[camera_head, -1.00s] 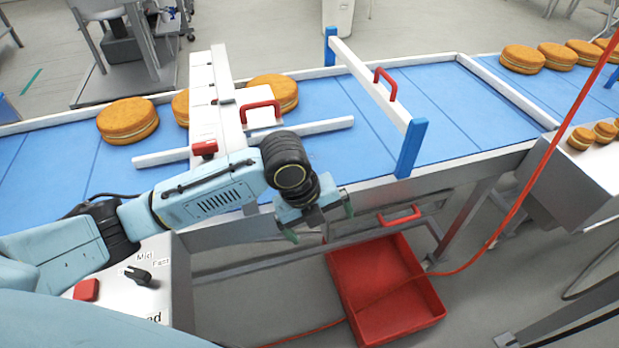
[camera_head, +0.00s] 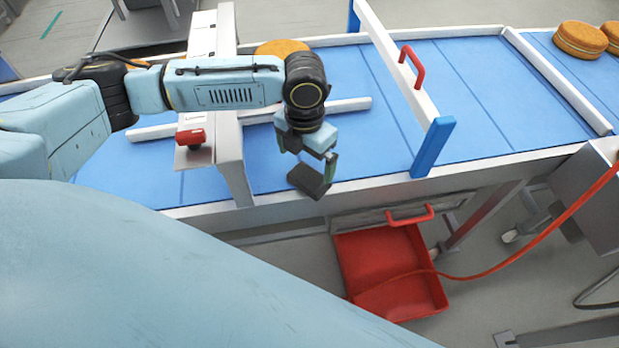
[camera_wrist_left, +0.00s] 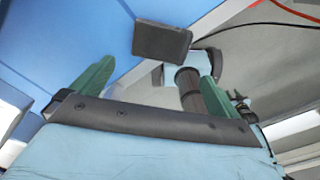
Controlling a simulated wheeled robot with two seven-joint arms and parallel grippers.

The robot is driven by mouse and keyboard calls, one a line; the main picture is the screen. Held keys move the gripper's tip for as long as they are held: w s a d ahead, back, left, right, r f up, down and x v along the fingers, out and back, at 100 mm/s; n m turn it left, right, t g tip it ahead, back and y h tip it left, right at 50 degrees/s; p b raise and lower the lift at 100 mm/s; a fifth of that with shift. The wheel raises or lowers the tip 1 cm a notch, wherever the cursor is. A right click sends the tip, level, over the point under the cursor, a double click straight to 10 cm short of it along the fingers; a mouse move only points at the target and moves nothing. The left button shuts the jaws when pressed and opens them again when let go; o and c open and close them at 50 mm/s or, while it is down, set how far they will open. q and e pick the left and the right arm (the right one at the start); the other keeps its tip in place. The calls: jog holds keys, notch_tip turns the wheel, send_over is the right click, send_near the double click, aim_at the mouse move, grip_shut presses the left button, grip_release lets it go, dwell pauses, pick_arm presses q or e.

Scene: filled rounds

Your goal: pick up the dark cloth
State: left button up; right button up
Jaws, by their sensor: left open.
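A small dark grey, flat piece, which I take for the dark cloth (camera_head: 309,182), is at the near edge of the blue conveyor in the head view. In the left wrist view the dark cloth (camera_wrist_left: 161,41) shows as a dark rectangle just beyond the fingertips. My left gripper (camera_head: 308,158) is open above it, with its green fingers apart; it also shows in the left wrist view (camera_wrist_left: 158,72). The cloth looks apart from the fingers, but the exact gap is hard to judge.
Round filled cakes (camera_head: 580,40) lie on the belt. A red tray (camera_head: 385,265) is below the near edge.

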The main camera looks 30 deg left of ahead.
aim_at(306, 180)
pick_arm(q)
notch_tip(306, 180, down, 3)
jog(key=shift+r, duration=0.15)
notch_tip(306, 180, down, 4)
jog(key=shift+f, duration=0.45)
pick_arm(e)
jog(key=shift+w, duration=0.65)
pick_arm(q)
jog(key=c, duration=0.9)
notch_tip(306, 180, up, 28)
jog(key=shift+r+p, duration=0.1)
jog(key=shift+p, duration=0.2)
pick_arm(e)
jog(key=shift+r, duration=0.35)
